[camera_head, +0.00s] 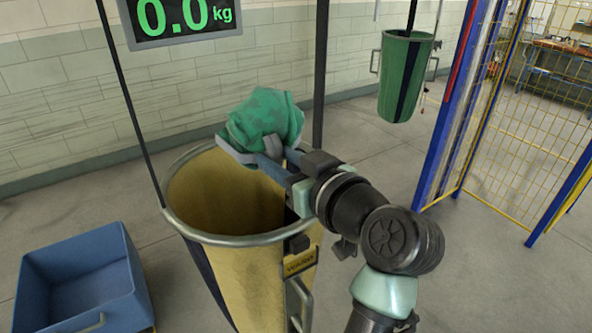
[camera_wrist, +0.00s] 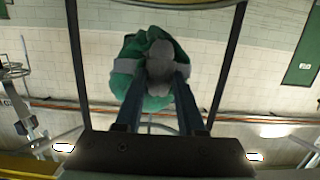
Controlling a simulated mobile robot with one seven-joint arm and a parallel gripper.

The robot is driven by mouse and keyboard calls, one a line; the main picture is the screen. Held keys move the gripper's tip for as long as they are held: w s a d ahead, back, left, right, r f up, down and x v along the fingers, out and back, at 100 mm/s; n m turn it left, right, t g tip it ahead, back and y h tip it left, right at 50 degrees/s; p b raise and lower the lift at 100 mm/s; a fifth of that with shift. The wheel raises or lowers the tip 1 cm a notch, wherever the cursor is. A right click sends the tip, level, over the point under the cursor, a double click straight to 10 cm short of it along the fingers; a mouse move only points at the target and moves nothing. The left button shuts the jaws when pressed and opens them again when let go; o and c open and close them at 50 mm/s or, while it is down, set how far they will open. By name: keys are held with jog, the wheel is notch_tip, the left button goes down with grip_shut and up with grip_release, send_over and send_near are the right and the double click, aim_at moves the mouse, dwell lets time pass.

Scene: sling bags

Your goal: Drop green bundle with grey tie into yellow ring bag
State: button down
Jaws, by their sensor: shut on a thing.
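The green bundle with a grey tie (camera_head: 264,122) is held by my gripper (camera_head: 262,157) over the far part of the yellow ring bag's mouth. My gripper is shut on the bundle's grey tie; the wrist view also shows the bundle (camera_wrist: 153,85) between the finger tips (camera_wrist: 158,85). The yellow ring bag (camera_head: 262,275) hangs open from dark straps, with a round metal rim. Its inside is partly visible and looks empty there; my arm hides the right part of the rim.
A blue bin (camera_head: 82,280) stands on the floor at lower left. A green bag (camera_head: 403,78) hangs at the back right. A blue and yellow mesh fence (camera_head: 530,110) stands at the right. A display (camera_head: 185,15) reads 0.0 kg. Dark straps flank the bundle.

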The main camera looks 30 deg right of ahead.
jog(key=w, duration=0.3)
jog(key=w+b, duration=0.1)
jog(key=w, duration=0.3)
jog(key=w+f, duration=0.1)
jog(key=w, duration=0.2)
jog(key=shift+w+a+f+b, duration=0.1)
jog(key=shift+w+a+b, duration=0.05)
jog(key=shift+b, duration=0.25)
